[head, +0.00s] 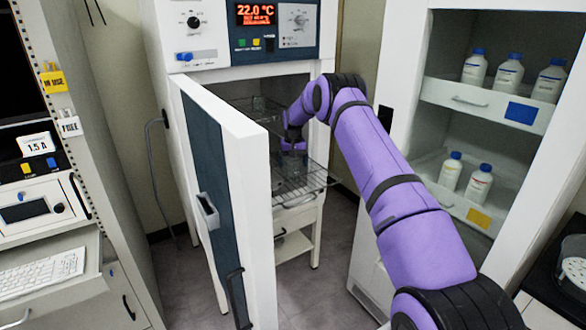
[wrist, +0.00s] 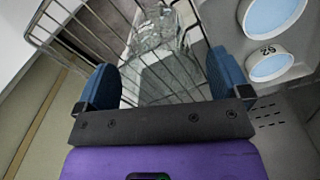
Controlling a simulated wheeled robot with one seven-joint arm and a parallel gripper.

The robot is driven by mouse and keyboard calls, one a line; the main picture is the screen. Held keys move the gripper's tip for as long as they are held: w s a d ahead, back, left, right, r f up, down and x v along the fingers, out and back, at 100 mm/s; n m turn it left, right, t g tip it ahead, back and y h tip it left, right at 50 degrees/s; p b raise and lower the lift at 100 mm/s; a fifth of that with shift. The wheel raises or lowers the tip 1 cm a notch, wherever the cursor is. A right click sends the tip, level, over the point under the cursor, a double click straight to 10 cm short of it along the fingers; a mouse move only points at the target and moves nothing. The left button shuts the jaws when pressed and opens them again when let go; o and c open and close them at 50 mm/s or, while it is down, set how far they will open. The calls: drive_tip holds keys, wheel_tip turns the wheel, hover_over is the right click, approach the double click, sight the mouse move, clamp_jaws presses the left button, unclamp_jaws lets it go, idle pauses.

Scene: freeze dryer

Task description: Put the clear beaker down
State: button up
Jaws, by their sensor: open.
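The clear beaker (wrist: 158,52) shows faintly in the wrist view, in front of and between my gripper's blue fingers, against a wire shelf (wrist: 72,42). Its outline is hard to separate from the wires behind it. My gripper (wrist: 162,82) is open, with a finger on either side and a gap between them. In the head view my gripper (head: 293,143) is inside the open cabinet, just above the pulled-out wire shelf (head: 312,180). The beaker is hard to make out there. Whether any finger touches the glass cannot be told.
The cabinet door (head: 235,190) stands open left of my arm. A second wire shelf (head: 255,108) lies farther inside. Round white-rimmed, pale blue items (wrist: 270,62) are close to the right finger.

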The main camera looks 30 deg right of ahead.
drive_tip(key=s+a+r, duration=0.2)
drive_tip(key=r, duration=0.6)
drive_tip(key=s+a+r+n+t, duration=0.1)
drive_tip(key=s+a+r, duration=0.1)
drive_tip(key=r, duration=0.6)
drive_tip(key=s+a+r, duration=0.3)
drive_tip(key=r, duration=0.5)
drive_tip(key=s+a+r+n+t, duration=0.1)
drive_tip(key=s+a+r, duration=0.3)
drive_tip(key=s+r, duration=0.35)
drive_tip(key=s+a+r, duration=0.3)
drive_tip(key=s+r, duration=0.3)
drive_tip(key=s, duration=0.2)
drive_tip(key=s+a+r+n+t, duration=0.1)
drive_tip(key=s+a+r, duration=0.15)
drive_tip(key=s, duration=0.65)
drive_tip(key=s+a+r+t, duration=0.1)
drive_tip(key=s+a, duration=0.2)
drive_tip(key=s, duration=0.6)
drive_tip(key=s+a+f, duration=0.1)
drive_tip(key=s+f, duration=0.2)
drive_tip(key=s, duration=0.6)
drive_tip(key=s+a+f+n+t, duration=0.1)
drive_tip(key=s+f, duration=0.2)
drive_tip(key=s, duration=0.5)
drive_tip(key=shift+s+a+f, duration=0.3)
drive_tip(key=shift+s+a, duration=0.05)
drive_tip(key=shift+s, duration=0.05)
drive_tip(key=shift+c, duration=0.3)
